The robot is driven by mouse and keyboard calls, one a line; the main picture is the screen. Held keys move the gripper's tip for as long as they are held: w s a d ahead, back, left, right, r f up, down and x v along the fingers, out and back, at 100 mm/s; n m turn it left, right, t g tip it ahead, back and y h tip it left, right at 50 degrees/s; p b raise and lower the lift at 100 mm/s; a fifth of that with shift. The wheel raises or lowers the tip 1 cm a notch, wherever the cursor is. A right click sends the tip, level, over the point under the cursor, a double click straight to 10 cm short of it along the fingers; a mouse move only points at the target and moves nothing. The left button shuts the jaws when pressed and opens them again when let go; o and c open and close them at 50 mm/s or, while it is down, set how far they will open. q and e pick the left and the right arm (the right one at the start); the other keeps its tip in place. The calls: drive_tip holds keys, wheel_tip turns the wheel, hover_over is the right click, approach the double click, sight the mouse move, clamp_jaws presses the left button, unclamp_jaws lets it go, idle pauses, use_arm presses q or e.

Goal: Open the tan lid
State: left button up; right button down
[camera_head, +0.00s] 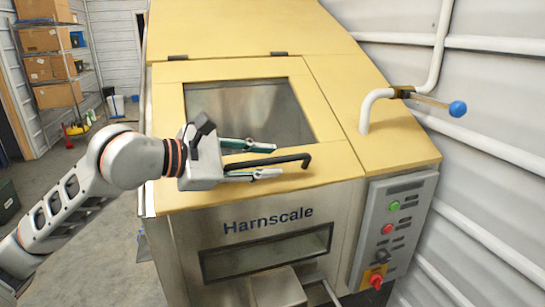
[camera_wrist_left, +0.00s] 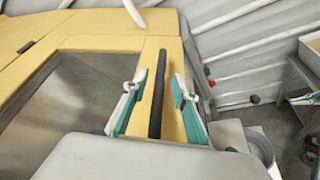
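The tan lid (camera_head: 170,191) lies closed on top of the hopper, with a window in its middle. A black bar handle (camera_head: 290,159) runs along its front edge. My left gripper (camera_head: 265,159) is open over the front of the lid, with one finger on each side of the handle. In the left wrist view the handle (camera_wrist_left: 157,95) runs between the two teal-padded fingers (camera_wrist_left: 157,98), with a gap on both sides. Part of the handle is hidden by the gripper in the head view. My right gripper is not in view.
A grey control box (camera_head: 393,232) with green and red buttons is on the hopper's front right. A lever with a blue knob (camera_head: 458,109) sticks out at the right, near a white pipe (camera_head: 370,106). A shelf with boxes (camera_head: 50,67) stands far left.

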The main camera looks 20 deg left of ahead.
use_arm(q)
drive_tip(key=shift+x, duration=1)
